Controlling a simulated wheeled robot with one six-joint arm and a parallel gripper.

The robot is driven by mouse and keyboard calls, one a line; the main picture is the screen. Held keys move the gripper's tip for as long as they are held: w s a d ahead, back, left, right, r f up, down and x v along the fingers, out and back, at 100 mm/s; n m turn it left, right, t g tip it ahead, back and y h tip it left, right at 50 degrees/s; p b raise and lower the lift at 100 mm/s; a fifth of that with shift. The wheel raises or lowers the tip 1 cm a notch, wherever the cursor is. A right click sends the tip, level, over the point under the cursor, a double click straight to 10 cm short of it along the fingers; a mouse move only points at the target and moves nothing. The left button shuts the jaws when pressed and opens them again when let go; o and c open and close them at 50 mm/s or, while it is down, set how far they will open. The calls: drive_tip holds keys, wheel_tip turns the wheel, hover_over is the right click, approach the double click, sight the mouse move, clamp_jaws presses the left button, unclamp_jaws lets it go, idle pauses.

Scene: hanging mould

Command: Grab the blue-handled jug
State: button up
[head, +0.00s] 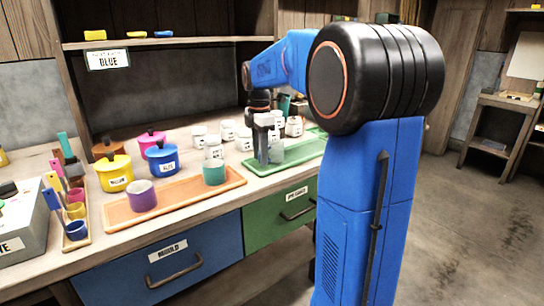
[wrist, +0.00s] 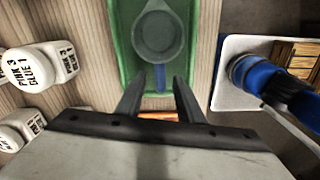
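The jug (wrist: 157,38) is a grey, see-through round vessel, seen from above in the wrist view. Its blue handle (wrist: 160,76) points down the picture toward my gripper. It stands in the green tray (wrist: 118,42). My gripper (wrist: 158,88) is open, with one finger on each side of the handle's line. The fingers look apart from the handle; their height above it is hard to tell. In the head view my gripper (head: 267,155) points down over the green tray (head: 308,150), and the jug (head: 278,154) is partly hidden behind the fingers.
Several white labelled jars (head: 228,130) stand close behind and left of the gripper. The orange tray (head: 195,196) at left holds a purple cup (head: 142,195) and a teal cup (head: 214,173). Yellow (head: 115,174) and blue (head: 162,160) pots stand behind it. A shelf (head: 170,42) hangs above.

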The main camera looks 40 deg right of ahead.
clamp_jaws()
drive_tip(key=shift+r, duration=0.2)
drive_tip(key=shift+r, duration=4.7)
drive_tip(key=shift+r, duration=0.1)
